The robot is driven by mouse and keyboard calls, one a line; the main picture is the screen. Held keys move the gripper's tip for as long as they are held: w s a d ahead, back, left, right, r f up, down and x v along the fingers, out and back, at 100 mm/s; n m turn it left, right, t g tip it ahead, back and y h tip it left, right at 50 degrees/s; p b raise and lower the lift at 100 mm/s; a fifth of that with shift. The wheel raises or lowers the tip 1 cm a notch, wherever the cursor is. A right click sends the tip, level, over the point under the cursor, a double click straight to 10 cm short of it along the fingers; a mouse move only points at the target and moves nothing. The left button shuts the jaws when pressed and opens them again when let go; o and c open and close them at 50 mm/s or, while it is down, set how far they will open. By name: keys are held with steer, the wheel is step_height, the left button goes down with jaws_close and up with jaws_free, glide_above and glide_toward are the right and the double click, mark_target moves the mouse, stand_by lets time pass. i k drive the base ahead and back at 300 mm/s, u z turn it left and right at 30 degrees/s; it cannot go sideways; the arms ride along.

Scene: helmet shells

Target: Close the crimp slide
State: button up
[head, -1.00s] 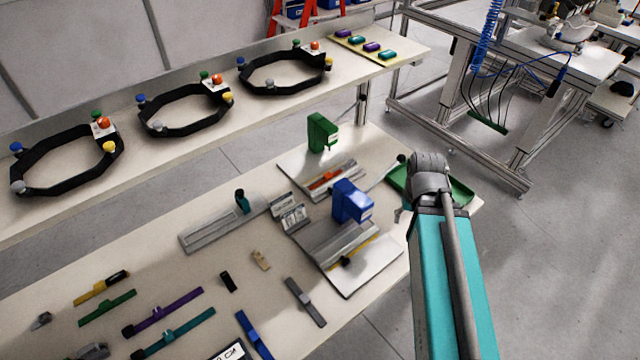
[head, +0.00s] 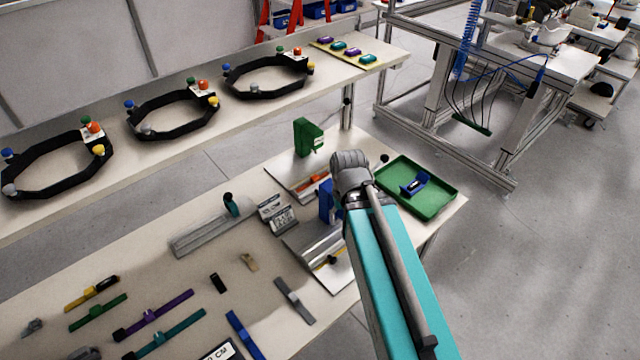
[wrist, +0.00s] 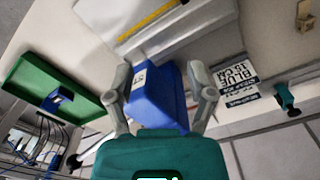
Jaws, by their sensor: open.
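The blue block (head: 326,202) of the near crimp fixture stands over a grey metal bed (head: 322,245) with a yellow strip; my arm partly hides it in the head view. In the wrist view the blue block (wrist: 158,98) lies between the two fingers of my open gripper (wrist: 158,70), which straddles it. I cannot tell whether either finger touches it. The bed and yellow strip also show in the wrist view (wrist: 150,22). I cannot clearly make out how far the slide stands open. A green block (head: 308,138) stands on the farther fixture with an orange strip.
A green tray (head: 440,183) with a blue clip piece (head: 415,184) is at the right. Label stands (head: 277,213), one reading BLUE 15 CM, and a grey rail with a teal stop (head: 231,206) lie left. Coloured straps lie in front; black rings (head: 174,115) sit on the back shelf.

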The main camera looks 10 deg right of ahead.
mark_target(313, 188)
steer(key=z, duration=0.75)
steer(key=k, duration=0.5)
steer(key=u, duration=0.5)
